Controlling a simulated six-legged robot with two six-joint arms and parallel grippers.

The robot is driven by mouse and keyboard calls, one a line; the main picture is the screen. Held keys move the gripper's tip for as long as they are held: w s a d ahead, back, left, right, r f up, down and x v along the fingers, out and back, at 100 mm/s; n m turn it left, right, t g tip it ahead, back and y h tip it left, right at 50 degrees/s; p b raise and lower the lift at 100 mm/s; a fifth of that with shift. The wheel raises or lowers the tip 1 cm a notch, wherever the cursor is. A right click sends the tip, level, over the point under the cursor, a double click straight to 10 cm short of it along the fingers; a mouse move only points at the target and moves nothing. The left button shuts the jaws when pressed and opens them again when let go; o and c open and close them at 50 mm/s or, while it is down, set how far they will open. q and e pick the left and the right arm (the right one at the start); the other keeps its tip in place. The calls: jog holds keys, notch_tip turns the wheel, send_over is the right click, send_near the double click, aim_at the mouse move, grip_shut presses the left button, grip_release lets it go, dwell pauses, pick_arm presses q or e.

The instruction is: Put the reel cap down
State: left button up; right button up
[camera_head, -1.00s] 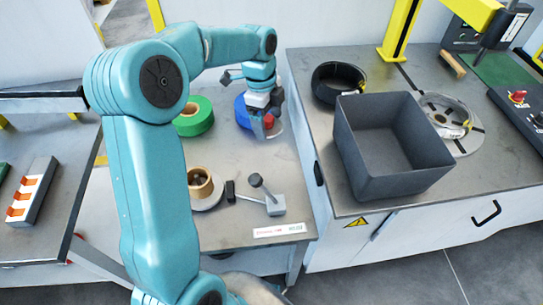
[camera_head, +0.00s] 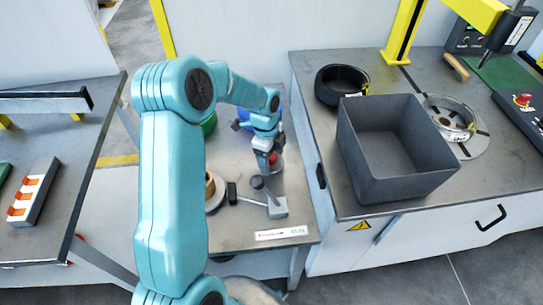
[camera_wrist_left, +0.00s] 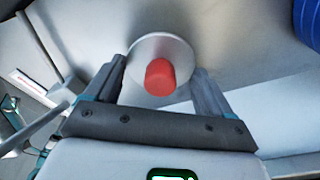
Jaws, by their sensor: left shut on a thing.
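The reel cap is a grey metal disc (camera_wrist_left: 143,50) with a red knob (camera_wrist_left: 160,78), seen large in the left wrist view. My left gripper (camera_wrist_left: 158,72) is shut on the cap, with its two dark fingers at opposite sides of the disc. In the head view the gripper (camera_head: 268,155) holds the cap (camera_head: 277,168) over the middle bench, just behind the lever with the round knob. Whether the cap touches the bench top is not clear. My right gripper is not in view.
A lever device (camera_head: 275,207) and a brown tape roll (camera_head: 209,188) stand at the bench front. A green roll (camera_head: 209,124) and a blue roll (camera_wrist_left: 307,22) are partly hidden behind. A dark open bin (camera_head: 385,185) stands on the right bench. Bare bench lies front left.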

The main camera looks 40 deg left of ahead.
pick_arm(q)
jog(key=shift+f, duration=0.2)
jog(key=o, duration=1)
jog(key=shift+r, duration=0.45)
jog(key=r, duration=0.3)
jog(key=a+r, duration=0.1)
jog(key=r, duration=0.7)
jog(key=shift+s+a+r, duration=0.2)
jog(key=shift+s+r, duration=0.05)
jog(key=shift+r+p, duration=0.1)
jog(key=shift+p, duration=0.25)
